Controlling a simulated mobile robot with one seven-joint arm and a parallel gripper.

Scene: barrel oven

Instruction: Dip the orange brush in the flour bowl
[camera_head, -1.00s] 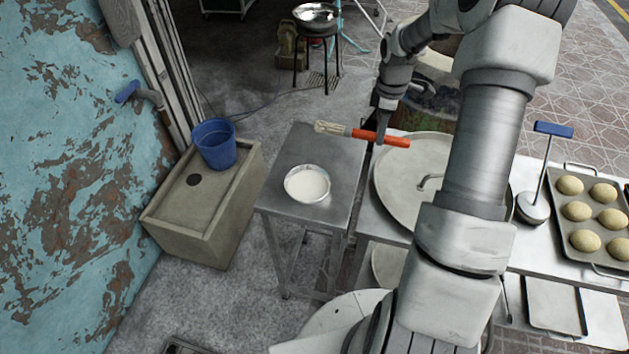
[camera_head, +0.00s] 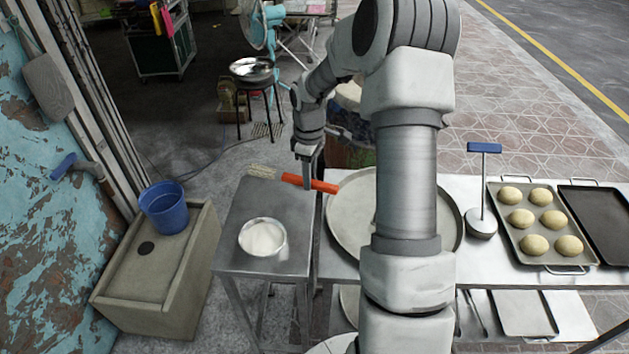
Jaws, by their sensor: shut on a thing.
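The orange brush (camera_head: 324,186) has an orange handle and pale bristles that point left. My gripper (camera_head: 308,182) is shut on its handle and holds it roughly level. The brush appears above the far part of the small metal table, with its handle end toward the round tray. The flour bowl (camera_head: 262,238), a shallow metal bowl with white flour, sits on the small metal table (camera_head: 243,203). In the picture the bristles are above the bowl and apart from it. The fingertips are small and partly covered by the handle.
A large round tray (camera_head: 345,225) lies beside the small table, partly hidden by my arm. A blue-handled press (camera_head: 483,190) and a tray of buns (camera_head: 553,258) are at the right. A blue bucket (camera_head: 164,210) stands on a stone sink (camera_head: 178,270) at the left.

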